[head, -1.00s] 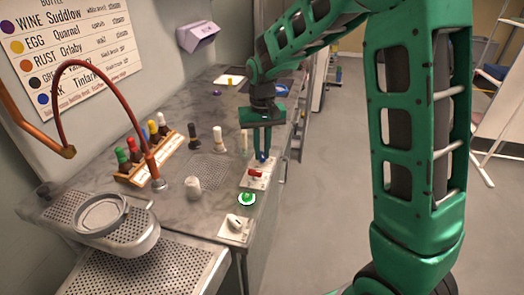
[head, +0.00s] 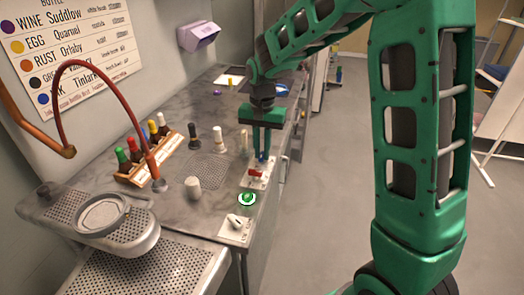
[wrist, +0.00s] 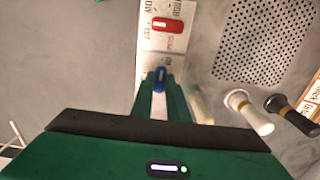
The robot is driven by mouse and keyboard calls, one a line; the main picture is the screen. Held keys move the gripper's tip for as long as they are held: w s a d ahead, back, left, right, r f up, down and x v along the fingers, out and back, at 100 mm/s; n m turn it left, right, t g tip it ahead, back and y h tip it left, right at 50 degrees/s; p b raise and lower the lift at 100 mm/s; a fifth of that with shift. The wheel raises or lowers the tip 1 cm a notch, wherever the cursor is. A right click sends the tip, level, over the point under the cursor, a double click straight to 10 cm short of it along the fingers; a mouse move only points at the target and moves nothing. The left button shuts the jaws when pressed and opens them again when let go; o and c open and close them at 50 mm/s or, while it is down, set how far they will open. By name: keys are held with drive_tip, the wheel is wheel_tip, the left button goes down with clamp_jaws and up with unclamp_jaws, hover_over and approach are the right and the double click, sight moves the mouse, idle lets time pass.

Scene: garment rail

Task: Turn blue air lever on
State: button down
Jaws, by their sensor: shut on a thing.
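The blue air lever (head: 263,157) stands on a white labelled plate near the counter's right edge. In the wrist view the blue lever (wrist: 160,76) shows between the fingertips, pointing along the plate. My gripper (head: 262,154) reaches down over it with its green fingers shut on the lever. The fingers hide part of the lever and its base. A red lever (head: 255,173) sits on the same plate, just in front of the blue one, apart from my fingers.
A white bottle (head: 218,139) and a dark bottle (head: 194,136) stand to the left, beside a perforated drain plate (head: 205,171). Open floor lies to the right.

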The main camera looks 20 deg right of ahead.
sight(262, 154)
drive_tip(key=c, duration=1.7)
unclamp_jaws()
wheel_tip(262, 154, up, 11)
drive_tip(key=shift+w+f, duration=0.1)
drive_tip(key=s+d, duration=0.9)
drive_tip(key=shift+n, duration=0.3)
drive_tip(key=s+d+f, duration=0.1)
drive_tip(key=s+d, duration=0.2)
drive_tip(key=s, duration=0.5)
drive_tip(key=s+d+f, duration=0.2)
drive_tip(key=s+d, duration=0.1)
drive_tip(key=s, duration=0.5)
drive_tip(key=s+d+f, duration=0.1)
drive_tip(key=s+d, duration=0.2)
drive_tip(key=s, duration=0.5)
drive_tip(key=shift+s+f, duration=0.3)
drive_tip(key=shift+f, duration=0.1)
